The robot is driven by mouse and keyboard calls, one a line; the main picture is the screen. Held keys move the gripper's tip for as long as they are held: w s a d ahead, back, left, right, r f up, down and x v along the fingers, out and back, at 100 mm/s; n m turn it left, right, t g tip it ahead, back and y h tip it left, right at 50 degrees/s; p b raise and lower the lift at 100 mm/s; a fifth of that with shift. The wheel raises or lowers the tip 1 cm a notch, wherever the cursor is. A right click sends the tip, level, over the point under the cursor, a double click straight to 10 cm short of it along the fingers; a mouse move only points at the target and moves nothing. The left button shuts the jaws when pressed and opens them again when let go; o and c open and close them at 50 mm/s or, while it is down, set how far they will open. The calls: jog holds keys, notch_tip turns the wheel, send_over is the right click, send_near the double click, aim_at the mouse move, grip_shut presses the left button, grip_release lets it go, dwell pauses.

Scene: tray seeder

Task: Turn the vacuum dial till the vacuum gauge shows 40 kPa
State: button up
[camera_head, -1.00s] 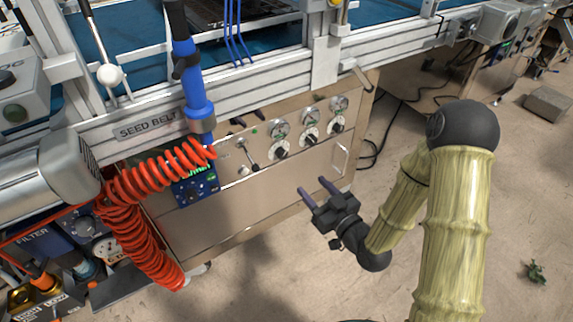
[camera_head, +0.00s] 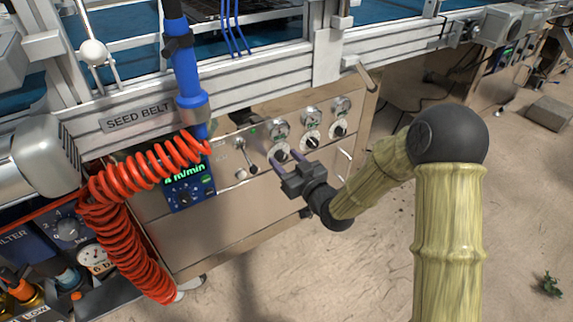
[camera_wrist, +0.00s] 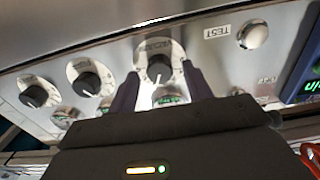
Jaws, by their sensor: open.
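The steel panel has three black dials with pale scale rings, each with a small round gauge above it in the head view. My gripper (camera_head: 284,157) is open in front of the leftmost dial (camera_head: 280,153). In the wrist view this dial (camera_wrist: 158,68) shows between my two fingertips (camera_wrist: 160,74); I cannot tell whether they touch it. Its nearby gauge (camera_head: 280,131) has an unreadable needle and is partly hidden in the wrist view (camera_wrist: 168,98).
The middle dial (camera_head: 310,140) and right dial (camera_head: 338,129) sit close by. A blue speed box (camera_head: 188,188) and red coiled hose (camera_head: 130,185) are further left. A TEST button (camera_wrist: 252,34) shows in the wrist view.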

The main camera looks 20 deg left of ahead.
jog(key=shift+a, duration=0.1)
jog(key=c, duration=1)
jog(key=shift+o, duration=0.2)
jog(key=shift+n, duration=0.3)
jog(key=o, duration=1)
jog(key=shift+c, duration=0.2)
jog(key=p+v, duration=1.3)
jog(key=v, duration=0.4)
